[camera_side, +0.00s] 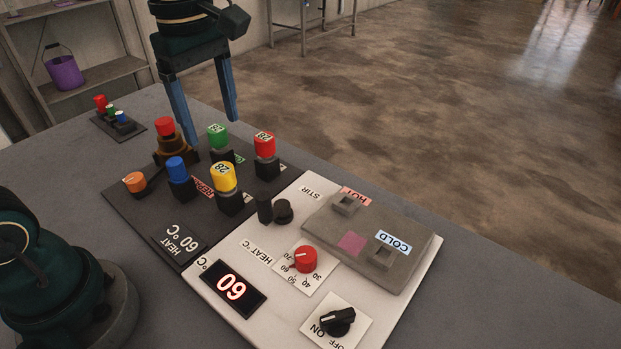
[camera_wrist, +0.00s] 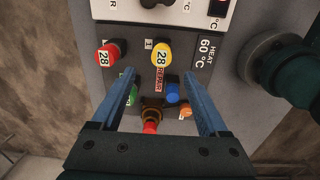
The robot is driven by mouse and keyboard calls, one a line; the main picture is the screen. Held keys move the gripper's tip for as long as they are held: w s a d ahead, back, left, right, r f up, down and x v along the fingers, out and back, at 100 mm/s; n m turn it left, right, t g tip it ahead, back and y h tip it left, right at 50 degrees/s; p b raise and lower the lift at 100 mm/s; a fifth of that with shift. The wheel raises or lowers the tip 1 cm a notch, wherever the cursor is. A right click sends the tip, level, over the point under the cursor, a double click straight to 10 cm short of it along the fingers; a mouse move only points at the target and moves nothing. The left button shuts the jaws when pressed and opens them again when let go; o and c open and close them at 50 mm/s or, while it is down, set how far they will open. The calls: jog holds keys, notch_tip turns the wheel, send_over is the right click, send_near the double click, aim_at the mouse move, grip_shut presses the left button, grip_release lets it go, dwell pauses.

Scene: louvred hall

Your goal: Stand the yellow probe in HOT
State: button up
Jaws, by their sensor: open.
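HOT is a square socket (camera_side: 346,204) by a pink HOT label on the grey block (camera_side: 320,228), and looks empty. My gripper (camera_side: 210,130) is open and empty, pointing down above the back of the dark board. In the wrist view my fingertips (camera_wrist: 160,76) are wide apart, with the yellow top just beyond them.
A red-topped piece (camera_side: 265,144), a green-topped piece (camera_side: 218,136) and a blue-topped piece (camera_side: 177,169) stand close by on the dark board (camera_side: 150,205). A brown-based red-topped piece (camera_side: 166,127) is behind. COLD's socket (camera_side: 381,257) looks empty. A red dial (camera_side: 305,259) stands before the block.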

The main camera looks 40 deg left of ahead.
aim_at(222, 168)
jog(key=shift+a+f, duration=0.15)
jog(key=shift+f, duration=5.45)
jog(key=shift+c, duration=0.3)
grip_shut()
